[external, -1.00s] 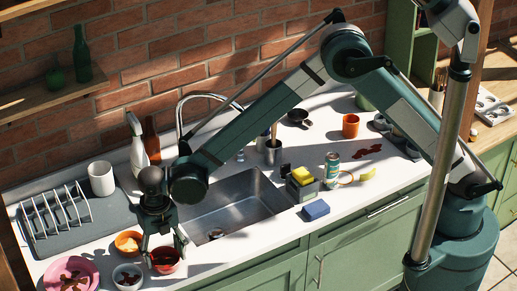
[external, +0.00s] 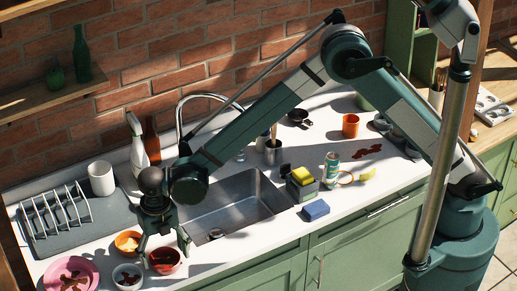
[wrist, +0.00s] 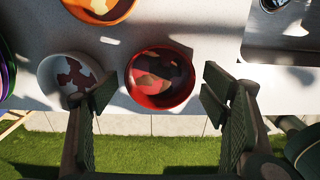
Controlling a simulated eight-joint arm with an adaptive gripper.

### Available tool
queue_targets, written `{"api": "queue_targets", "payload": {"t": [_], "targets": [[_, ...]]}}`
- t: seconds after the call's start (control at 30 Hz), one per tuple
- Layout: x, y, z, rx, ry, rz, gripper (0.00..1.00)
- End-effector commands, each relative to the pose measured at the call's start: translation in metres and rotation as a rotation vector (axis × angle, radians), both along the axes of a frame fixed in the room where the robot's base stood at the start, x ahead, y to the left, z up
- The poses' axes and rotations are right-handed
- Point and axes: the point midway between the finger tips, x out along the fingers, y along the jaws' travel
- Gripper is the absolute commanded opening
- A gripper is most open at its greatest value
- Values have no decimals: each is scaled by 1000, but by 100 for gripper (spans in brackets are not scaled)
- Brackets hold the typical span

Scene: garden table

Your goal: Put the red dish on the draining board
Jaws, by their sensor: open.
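The red dish (external: 165,262) stands on the white counter in front of the sink, near the front edge. In the wrist view it is a round red bowl (wrist: 160,100) with dark and brown patches inside. My gripper (external: 164,249) is open and empty above it. In the wrist view my gripper's fingers (wrist: 158,88) are spread on either side of the dish, apart from it. The grey draining board (external: 112,216) lies at the left of the counter, with a white wire rack (external: 58,212) on its left part.
An orange bowl (external: 128,242), a white bowl (external: 128,277) and a pink plate (external: 72,272) crowd the dish's left side. A white mug (external: 102,178) stands at the board's back. A spray bottle (external: 138,145) stands behind. The board's front right part is bare.

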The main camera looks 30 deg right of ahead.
Motion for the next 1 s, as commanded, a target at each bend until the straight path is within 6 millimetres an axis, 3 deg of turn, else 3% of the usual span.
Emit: {"api": "queue_targets", "payload": {"t": [0.27, 0.8, 1.0], "targets": [[0, 0, 18, 0, 0, 0, 73], [0, 0, 99, 0, 0, 0, 73], [0, 0, 117, 0, 0, 0, 73]]}}
